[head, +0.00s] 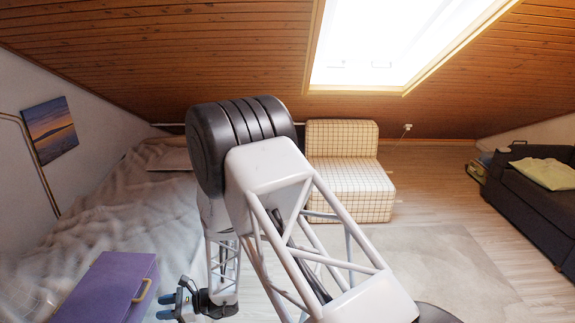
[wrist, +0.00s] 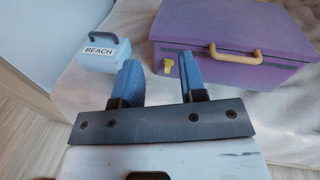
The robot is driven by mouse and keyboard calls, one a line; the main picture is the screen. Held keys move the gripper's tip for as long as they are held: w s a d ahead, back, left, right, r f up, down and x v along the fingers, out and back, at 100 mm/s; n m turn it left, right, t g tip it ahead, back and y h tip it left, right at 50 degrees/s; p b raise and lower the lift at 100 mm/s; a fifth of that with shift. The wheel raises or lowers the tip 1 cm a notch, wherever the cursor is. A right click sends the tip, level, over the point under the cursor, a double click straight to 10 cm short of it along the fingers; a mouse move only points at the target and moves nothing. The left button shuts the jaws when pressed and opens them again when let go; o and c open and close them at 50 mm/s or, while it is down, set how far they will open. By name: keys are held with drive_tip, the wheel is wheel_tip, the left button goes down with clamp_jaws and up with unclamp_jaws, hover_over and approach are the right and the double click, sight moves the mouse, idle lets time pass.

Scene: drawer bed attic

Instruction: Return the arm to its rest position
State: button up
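My arm fills the middle of the head view, with its white lattice links bent at a dark joint. My gripper (head: 166,306) hangs low beside the bed, to the right of a purple case (head: 105,285). In the wrist view my gripper (wrist: 158,68) has its two blue fingers spread apart, with nothing held between them. The purple case (wrist: 235,45) with a tan handle lies on the bed beyond the fingers, and its lid looks shut.
A light-blue box labelled BEACH (wrist: 101,55) sits on the bed to the left of the case. The bed (head: 135,225) runs along the left wall. A checked chair (head: 347,180) stands behind my arm, and a dark sofa (head: 530,200) at right. Floor between is clear.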

drive_tip(key=s+d+r+n+g+h, duration=0.1)
drive_tip(key=s+d+r+n+h, duration=0.25)
drive_tip(key=d+r, duration=0.8)
drive_tip(key=s+d+r+n+g+h, duration=0.1)
drive_tip(key=s+d+r+n+h, duration=0.3)
drive_tip(key=d+r, duration=0.75)
drive_tip(key=s+d+r+n+t+h, duration=0.2)
drive_tip(key=s+d, duration=0.4)
drive_tip(key=d, duration=0.4)
drive_tip(key=s+d+r+n+t+h, duration=0.2)
drive_tip(key=d+r, duration=0.5)
drive_tip(key=d, duration=0.4)
drive_tip(key=s+d+r+n+t+h, duration=0.2)
drive_tip(key=s+d+r+t+h, duration=0.1)
drive_tip(key=s+d, duration=0.6)
drive_tip(key=shift+s+d+r+t+h, duration=0.4)
drive_tip(key=shift+d+r+h, duration=0.3)
drive_tip(key=shift+d+h, duration=0.55)
drive_tip(key=shift+w, duration=0.1)
idle(1.4)
